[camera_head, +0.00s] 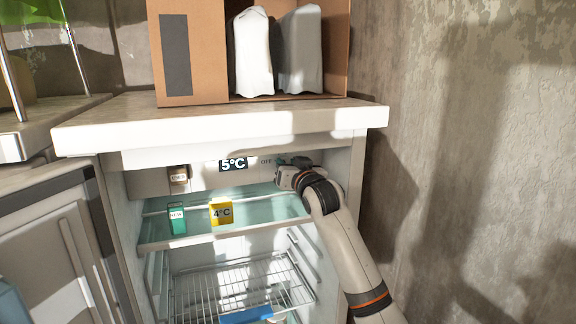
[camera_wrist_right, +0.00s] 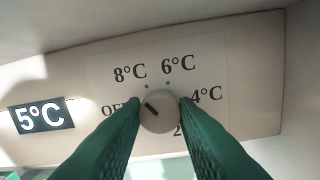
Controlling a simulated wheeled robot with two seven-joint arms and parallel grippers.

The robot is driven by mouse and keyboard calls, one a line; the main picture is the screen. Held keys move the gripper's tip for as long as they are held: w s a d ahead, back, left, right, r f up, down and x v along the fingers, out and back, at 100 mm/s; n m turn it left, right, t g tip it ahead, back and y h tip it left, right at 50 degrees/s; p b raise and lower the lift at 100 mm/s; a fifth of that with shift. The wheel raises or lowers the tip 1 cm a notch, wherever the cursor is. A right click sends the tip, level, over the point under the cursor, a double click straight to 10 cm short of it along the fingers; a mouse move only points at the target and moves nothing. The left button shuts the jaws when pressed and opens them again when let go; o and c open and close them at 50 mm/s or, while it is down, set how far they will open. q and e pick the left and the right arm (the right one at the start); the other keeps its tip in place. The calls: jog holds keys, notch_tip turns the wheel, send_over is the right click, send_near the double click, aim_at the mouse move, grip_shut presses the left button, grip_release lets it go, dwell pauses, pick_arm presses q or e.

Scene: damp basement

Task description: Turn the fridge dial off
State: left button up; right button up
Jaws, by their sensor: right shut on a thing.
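The fridge (camera_head: 345,150) stands open, its door (camera_head: 55,245) swung out to the left. In the right wrist view the round grey dial (camera_wrist_right: 160,112) sits on the pale panel. Its dark mark points up and left, between the OFF label (camera_wrist_right: 113,109) and 8°C. My right gripper (camera_wrist_right: 161,102) has its green fingers on either side of the dial, shut on it. In the head view my right gripper (camera_head: 288,178) reaches to the panel's right end and hides the dial. My left gripper is not in view.
A 5°C display (camera_head: 233,164) is left of the dial. A glass shelf (camera_head: 190,230) below holds a green box (camera_head: 177,218) and a yellow 4°C box (camera_head: 221,213). A wire rack (camera_head: 245,290) lies lower. A cardboard box (camera_head: 190,50) stands on top. A wall (camera_head: 480,150) is at right.

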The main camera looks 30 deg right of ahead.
jog(key=n, duration=0.7)
jog(key=f+n, duration=0.1)
jog(key=n, duration=0.3)
jog(key=shift+g, duration=0.3)
dwell(0.4)
jog(key=o, duration=0.9)
jog(key=shift+r, duration=0.15)
jog(key=shift+o, duration=0.5)
jog(key=shift+r, duration=0.15)
jog(key=shift+s, duration=0.1)
